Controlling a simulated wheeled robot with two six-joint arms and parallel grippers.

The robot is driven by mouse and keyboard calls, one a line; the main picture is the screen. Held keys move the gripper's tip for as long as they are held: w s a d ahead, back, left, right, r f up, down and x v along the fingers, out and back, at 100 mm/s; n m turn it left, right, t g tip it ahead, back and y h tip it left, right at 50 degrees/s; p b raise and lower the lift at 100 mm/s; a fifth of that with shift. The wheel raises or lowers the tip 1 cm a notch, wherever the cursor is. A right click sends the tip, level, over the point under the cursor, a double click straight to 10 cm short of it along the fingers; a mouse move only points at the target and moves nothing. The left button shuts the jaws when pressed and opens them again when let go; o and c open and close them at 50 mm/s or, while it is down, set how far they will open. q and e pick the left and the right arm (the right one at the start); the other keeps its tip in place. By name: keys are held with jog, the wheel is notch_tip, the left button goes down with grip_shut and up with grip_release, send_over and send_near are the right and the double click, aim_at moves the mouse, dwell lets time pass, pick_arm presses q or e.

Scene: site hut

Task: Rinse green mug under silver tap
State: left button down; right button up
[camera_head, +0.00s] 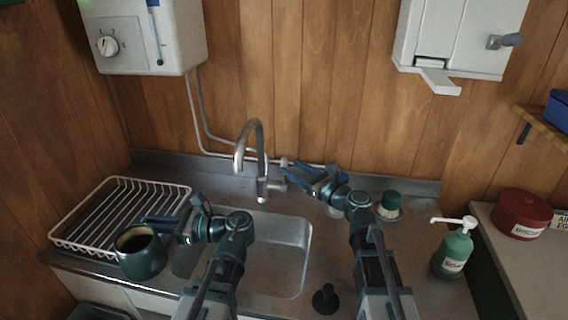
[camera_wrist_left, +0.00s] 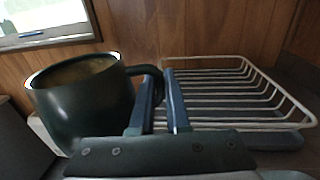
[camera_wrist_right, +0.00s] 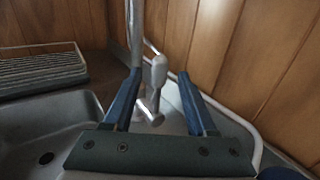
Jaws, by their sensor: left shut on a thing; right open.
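The dark green mug (camera_head: 141,254) is upright at the left end of the counter, in front of the wire rack. My left gripper (camera_head: 160,222) is shut on the mug's handle; in the left wrist view the fingers (camera_wrist_left: 158,98) close around the handle beside the mug (camera_wrist_left: 85,98). The silver tap (camera_head: 257,160) rises behind the sink, its spout curving over the basin. My right gripper (camera_head: 307,175) is open just right of the tap. In the right wrist view the tap's lever and base (camera_wrist_right: 152,95) show between the open fingers (camera_wrist_right: 162,88); contact cannot be told.
The sink (camera_head: 285,255) lies between my arms. A white wire rack (camera_head: 100,235) is at left. A black plunger-like item (camera_head: 325,298), a green-topped pot (camera_head: 390,205) and a green soap dispenser (camera_head: 454,250) stand on the right. A heater (camera_head: 150,40) hangs above left.

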aim_at(284, 163)
jog(key=shift+x, duration=2.4)
grip_shut()
